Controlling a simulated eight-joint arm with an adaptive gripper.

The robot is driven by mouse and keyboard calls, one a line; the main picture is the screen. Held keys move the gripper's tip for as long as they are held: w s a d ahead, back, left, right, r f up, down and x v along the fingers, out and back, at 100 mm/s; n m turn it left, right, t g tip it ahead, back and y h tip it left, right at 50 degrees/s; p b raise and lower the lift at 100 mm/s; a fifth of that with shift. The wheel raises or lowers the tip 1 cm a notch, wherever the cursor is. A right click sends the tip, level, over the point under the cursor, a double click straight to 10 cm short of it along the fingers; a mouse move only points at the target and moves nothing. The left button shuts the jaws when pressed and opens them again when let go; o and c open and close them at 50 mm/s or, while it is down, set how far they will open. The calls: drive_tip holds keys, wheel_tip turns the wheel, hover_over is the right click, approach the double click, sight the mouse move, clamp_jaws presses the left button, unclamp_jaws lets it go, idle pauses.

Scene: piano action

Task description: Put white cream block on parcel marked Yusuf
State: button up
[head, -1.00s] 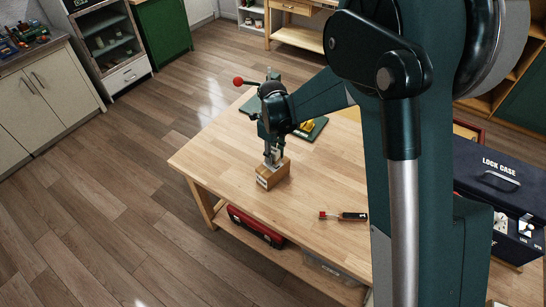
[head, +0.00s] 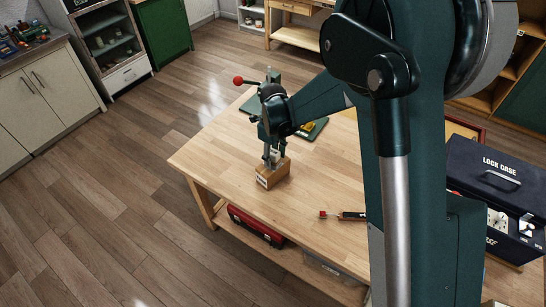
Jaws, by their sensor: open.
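A brown parcel (head: 276,176) sits on the wooden workbench near its left front edge. It has a white label on its front left face, too small to read, so I cannot tell whose name is on it. My gripper (head: 273,161) points down just above the top of the parcel, with its fingers open. A small pale patch (head: 275,154) shows between the fingers. It may be the white cream block, mostly hidden by the fingers. I cannot tell whether it touches the parcel.
A red and black hand tool (head: 341,215) lies on the workbench (head: 225,155), partly behind my arm. A green vise-like tool with a red knob (head: 238,81) and a yellow item stand behind my gripper. A dark lock case (head: 487,187) is at right.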

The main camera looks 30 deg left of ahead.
sight(273, 152)
drive_tip(key=shift+r, duration=0.2)
drive_tip(key=shift+r, duration=6)
